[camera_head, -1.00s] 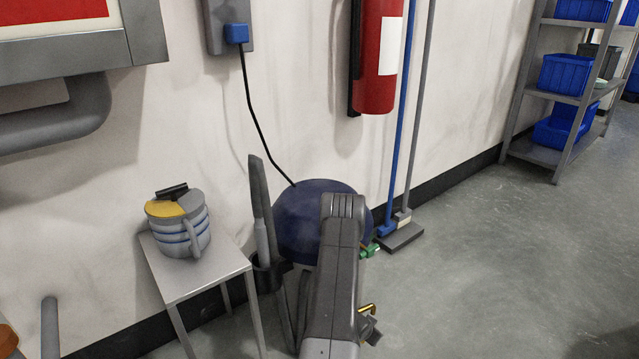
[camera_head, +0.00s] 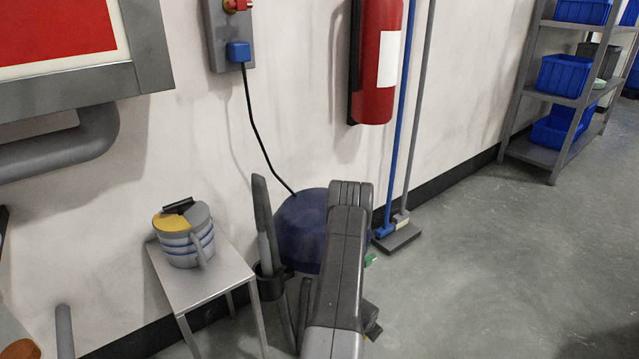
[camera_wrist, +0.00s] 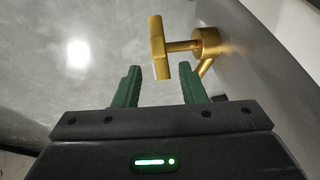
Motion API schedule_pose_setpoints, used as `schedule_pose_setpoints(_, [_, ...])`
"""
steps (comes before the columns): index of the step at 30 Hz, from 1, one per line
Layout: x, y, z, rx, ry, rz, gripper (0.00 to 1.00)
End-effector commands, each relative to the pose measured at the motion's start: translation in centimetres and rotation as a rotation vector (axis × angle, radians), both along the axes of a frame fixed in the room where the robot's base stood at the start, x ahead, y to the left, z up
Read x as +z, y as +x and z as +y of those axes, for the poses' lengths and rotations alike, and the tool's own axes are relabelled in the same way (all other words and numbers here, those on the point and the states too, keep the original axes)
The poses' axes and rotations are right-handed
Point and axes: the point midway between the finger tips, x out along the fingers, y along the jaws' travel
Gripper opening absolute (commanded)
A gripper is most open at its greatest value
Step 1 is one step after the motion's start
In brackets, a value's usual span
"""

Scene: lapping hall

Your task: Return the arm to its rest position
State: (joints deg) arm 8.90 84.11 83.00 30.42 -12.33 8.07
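My arm (camera_head: 342,255) reaches forward and down in the head view and hides most of my gripper. A bit of a green finger shows at the arm's right side. The fitting sits on a grey surface (camera_wrist: 275,80). The brass handle is not visible in the head view now.
A small metal table (camera_head: 205,287) holds a striped jug (camera_head: 184,240). A dark blue round-topped object (camera_head: 298,232) stands behind my arm by the wall. A fire extinguisher (camera_head: 370,80) and a mop (camera_head: 398,238) are beyond. Open floor (camera_head: 500,270) lies right.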

Motion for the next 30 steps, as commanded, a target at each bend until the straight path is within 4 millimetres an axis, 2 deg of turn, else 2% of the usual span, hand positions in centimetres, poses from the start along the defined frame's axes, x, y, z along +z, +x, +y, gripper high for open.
schedule_pose_setpoints(1, [1.4,-0.4,0.2,0.002,-0.001,-0.001,0.37])
schedule_pose_setpoints(10, [6.9,-2.6,1.2,0.001,-0.001,-0.002,0.37])
schedule_pose_setpoints(12, [4.9,-2.9,2.0,0.063,0.014,0.045,0.37])
schedule_pose_setpoints(18, [2.0,-4.2,4.0,0.239,0.043,0.173,0.37])
schedule_pose_setpoints(24, [-0.2,-5.6,5.2,0.385,0.059,0.287,0.37])
schedule_pose_setpoints(30, [-1.1,-6.3,5.6,0.46,0.063,0.346,0.37])
